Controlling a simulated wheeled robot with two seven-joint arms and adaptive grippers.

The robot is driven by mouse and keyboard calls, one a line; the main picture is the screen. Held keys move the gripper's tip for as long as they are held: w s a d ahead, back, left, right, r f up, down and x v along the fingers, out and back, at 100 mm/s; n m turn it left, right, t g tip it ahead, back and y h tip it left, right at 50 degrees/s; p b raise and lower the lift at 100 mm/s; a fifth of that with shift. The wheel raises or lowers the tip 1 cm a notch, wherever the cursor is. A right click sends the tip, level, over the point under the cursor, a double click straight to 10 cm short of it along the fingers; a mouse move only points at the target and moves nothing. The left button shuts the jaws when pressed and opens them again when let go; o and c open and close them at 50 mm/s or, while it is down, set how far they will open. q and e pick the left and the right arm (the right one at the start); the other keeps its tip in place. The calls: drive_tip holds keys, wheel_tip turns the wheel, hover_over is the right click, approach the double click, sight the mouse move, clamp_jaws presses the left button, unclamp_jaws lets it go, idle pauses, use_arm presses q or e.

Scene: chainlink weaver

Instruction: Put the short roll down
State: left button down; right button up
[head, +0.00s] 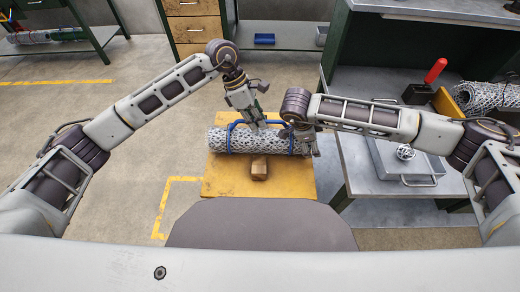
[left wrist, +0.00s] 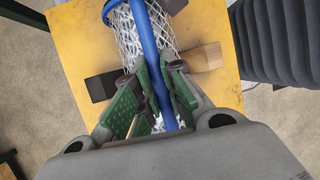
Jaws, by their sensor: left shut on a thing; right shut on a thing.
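The short roll (head: 218,141), a grey chain-link mesh cylinder, lies crosswise over the yellow platform (head: 222,184) in front of me. A blue carrying handle (head: 231,137) spans it. Whether the roll rests on the platform or its blocks, or hangs just above, I cannot tell. My left gripper (head: 257,122) is shut on the handle's blue bar; in the left wrist view the bar (left wrist: 145,35) passes between its green fingers (left wrist: 164,72), with roll mesh (left wrist: 124,32) beneath. My right gripper (head: 296,136) is shut at the handle's right part; its fingertips are partly hidden.
A wooden block (head: 259,168) sits on the platform before the roll; a dark block (left wrist: 102,85) shows in the left wrist view. A metal bench (head: 365,205) with a tray, a red-handled tool (head: 435,71) and another mesh roll (head: 487,97) stands at right. Floor at left is clear.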

use_arm(q)
drive_tip(key=shift+f+b, duration=0.3)
drive_tip(key=shift+b, duration=0.05)
use_arm(e)
drive_tip(key=shift+f, duration=0.4)
use_arm(q)
drive_tip(key=c, duration=1.9)
unclamp_jaws()
use_arm(e)
drive_tip(key=o, duration=1.6)
use_arm(q)
drive_tip(key=o, duration=0.4)
use_arm(e)
drive_tip(key=shift+o, duration=1.1)
use_arm(q)
drive_tip(key=shift+r, duration=0.1)
drive_tip(key=v, duration=1.1)
drive_tip(key=shift+a+r, duration=0.25)
drive_tip(key=shift+w, duration=0.1)
use_arm(e)
drive_tip(key=shift+r, duration=0.1)
drive_tip(key=shift+v, duration=5.9)
